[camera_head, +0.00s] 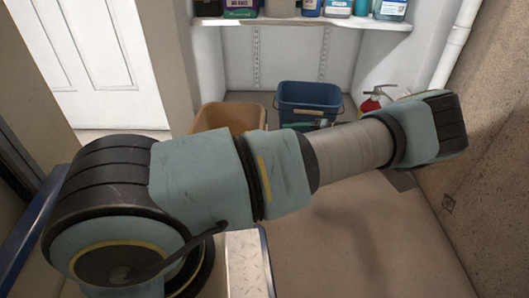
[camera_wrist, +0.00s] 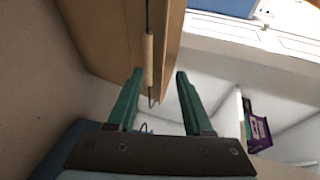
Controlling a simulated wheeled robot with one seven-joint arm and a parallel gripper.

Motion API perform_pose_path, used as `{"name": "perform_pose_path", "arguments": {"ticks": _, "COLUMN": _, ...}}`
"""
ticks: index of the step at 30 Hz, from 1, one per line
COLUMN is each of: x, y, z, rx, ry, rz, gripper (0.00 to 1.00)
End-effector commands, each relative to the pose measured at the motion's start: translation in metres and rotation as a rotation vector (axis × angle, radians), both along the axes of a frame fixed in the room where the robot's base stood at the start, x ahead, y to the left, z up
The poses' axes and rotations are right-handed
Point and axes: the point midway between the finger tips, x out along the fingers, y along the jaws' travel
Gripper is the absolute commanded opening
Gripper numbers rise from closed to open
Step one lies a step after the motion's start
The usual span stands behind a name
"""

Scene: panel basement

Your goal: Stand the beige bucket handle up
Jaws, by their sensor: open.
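The beige bucket (camera_head: 228,116) stands on the floor at the back, left of the blue bucket, its lower part hidden by my arm in the head view. In the wrist view, its brownish wall (camera_wrist: 110,38) fills the upper left. The bucket's handle shows there as a pale grip (camera_wrist: 149,60) on a thin dark wire, lying close along the wall. My gripper (camera_wrist: 160,72) is open, with its two green fingers on either side of the handle line in the picture. The grip is nearer the left fingertip. I cannot tell whether anything touches.
The blue bucket (camera_head: 309,102) stands close to the right. A red fire extinguisher (camera_head: 371,103) is beside the right wall. A shelf (camera_head: 300,21) with several bottles is above. A purple container (camera_wrist: 258,132) shows in the wrist view. The floor (camera_head: 370,235) in front is clear.

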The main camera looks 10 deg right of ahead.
Motion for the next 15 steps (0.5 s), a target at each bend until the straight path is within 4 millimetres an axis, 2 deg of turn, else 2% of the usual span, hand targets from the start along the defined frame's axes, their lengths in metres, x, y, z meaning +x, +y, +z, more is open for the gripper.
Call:
{"name": "perform_pose_path", "arguments": {"ticks": 1, "x": -0.003, "y": -0.012, "z": -0.018, "rx": 0.023, "ry": -0.025, "rz": -0.032, "gripper": 0.51}}
{"name": "perform_pose_path", "arguments": {"ticks": 6, "x": -0.008, "y": -0.029, "z": -0.028, "rx": 0.054, "ry": -0.071, "rz": -0.078, "gripper": 0.51}}
{"name": "perform_pose_path", "arguments": {"ticks": 10, "x": -0.002, "y": -0.022, "z": -0.03, "rx": 0.057, "ry": -0.076, "rz": -0.081, "gripper": 0.51}}
{"name": "perform_pose_path", "arguments": {"ticks": 15, "x": 0.013, "y": 0.002, "z": -0.036, "rx": 0.057, "ry": -0.074, "rz": -0.079, "gripper": 0.51}}
